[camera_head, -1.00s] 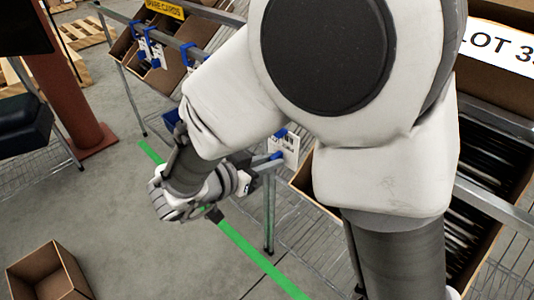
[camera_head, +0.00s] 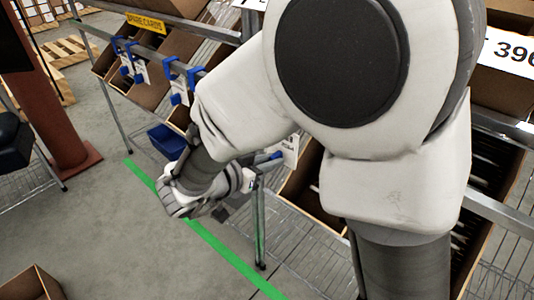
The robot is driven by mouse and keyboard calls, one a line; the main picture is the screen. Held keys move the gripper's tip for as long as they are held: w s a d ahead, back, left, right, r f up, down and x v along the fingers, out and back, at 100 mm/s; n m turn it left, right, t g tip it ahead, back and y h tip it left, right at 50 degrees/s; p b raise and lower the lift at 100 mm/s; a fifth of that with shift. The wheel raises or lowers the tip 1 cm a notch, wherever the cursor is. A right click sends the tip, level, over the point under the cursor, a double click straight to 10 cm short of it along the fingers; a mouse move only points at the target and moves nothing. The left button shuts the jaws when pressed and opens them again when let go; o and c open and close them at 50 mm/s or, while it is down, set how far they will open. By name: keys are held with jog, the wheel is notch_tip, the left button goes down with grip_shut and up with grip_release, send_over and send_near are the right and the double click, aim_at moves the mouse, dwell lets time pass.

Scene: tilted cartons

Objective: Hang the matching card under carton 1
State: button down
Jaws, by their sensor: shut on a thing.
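My gripper (camera_head: 250,181) is low in the middle, partly hidden by my own wrist and arm. It is shut on a white card (camera_head: 291,150) with a blue clip (camera_head: 268,158); the card's print is too small to read. The card is in front of an open brown carton (camera_head: 303,184). Another carton with dark contents (camera_head: 487,178) stands at the right, partly behind my arm. I cannot tell which carton is carton 1. A white label reading "396" (camera_head: 512,55) shows at the upper right, cut by the edge.
Several white cards hang from blue clips (camera_head: 172,68) on a rail, near a yellow "SPARE CARDS" sign (camera_head: 146,22). A blue bin (camera_head: 167,141) is below. A metal rack post (camera_head: 259,225) stands near my gripper. An empty carton (camera_head: 32,285) sits on the floor, bottom left.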

jog(key=shift+w+d+b, duration=0.75)
jog(key=shift+w+d, duration=0.25)
jog(key=shift+w, duration=0.25)
jog(key=shift+f, duration=0.8)
jog(key=c, duration=0.8)
grip_release()
